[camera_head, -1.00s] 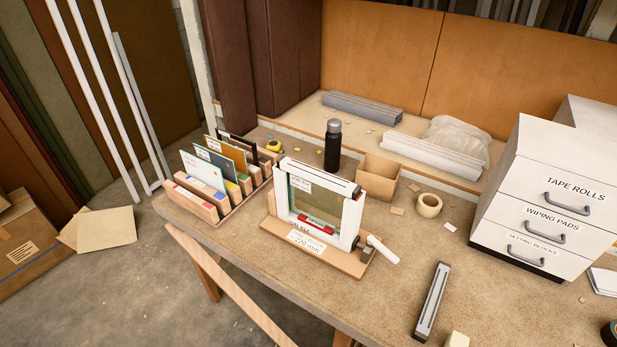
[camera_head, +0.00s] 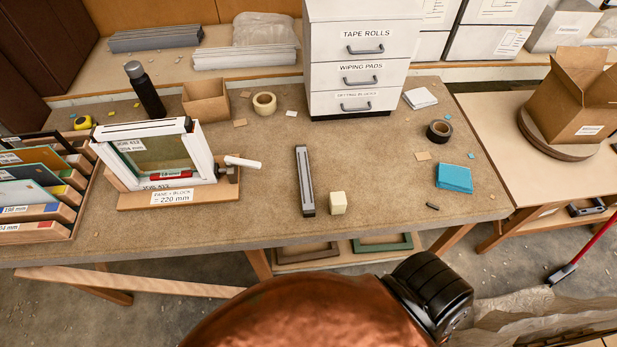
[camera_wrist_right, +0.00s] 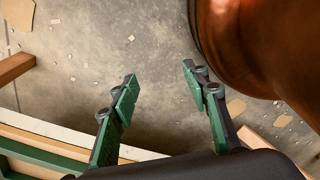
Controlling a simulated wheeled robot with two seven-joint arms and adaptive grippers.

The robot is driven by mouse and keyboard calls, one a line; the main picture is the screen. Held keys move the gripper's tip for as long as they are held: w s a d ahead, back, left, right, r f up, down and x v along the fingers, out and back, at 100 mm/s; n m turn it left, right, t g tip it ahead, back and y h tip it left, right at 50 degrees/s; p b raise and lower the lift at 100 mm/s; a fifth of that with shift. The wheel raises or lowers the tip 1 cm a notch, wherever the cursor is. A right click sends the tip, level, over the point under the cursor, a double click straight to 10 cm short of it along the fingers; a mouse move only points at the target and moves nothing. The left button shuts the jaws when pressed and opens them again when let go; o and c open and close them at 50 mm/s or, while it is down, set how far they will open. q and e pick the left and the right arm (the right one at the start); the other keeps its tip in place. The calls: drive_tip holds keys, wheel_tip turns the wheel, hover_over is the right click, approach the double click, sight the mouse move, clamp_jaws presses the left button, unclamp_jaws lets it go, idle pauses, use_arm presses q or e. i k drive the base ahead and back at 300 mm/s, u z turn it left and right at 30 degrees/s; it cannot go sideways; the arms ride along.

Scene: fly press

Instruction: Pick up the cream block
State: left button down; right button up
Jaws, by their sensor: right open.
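The cream block (camera_head: 338,203) is a small pale cube on the brown workbench (camera_head: 400,160). It stands near the front edge, just right of a dark-edged metal bar (camera_head: 305,180). My right gripper (camera_wrist_right: 158,83) is open and empty in the right wrist view, with its green-padded fingers apart above the concrete floor. The cream block does not show in the right wrist view. Neither gripper shows in the head view, so my left gripper is out of view.
A framed glass pane (camera_head: 155,155) stands on a wooden base to the left, its white handle pointing towards the bar. A white drawer unit (camera_head: 357,60) stands behind. A blue pad stack (camera_head: 454,177) lies right of the block. The bench around the block's right side is clear.

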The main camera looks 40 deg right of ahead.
sight(337, 202)
drive_tip(key=z, duration=1.55)
drive_tip(key=k, duration=1)
drive_tip(key=u, duration=1.55)
drive_tip(key=i, duration=1.75)
drive_tip(key=z, duration=1.75)
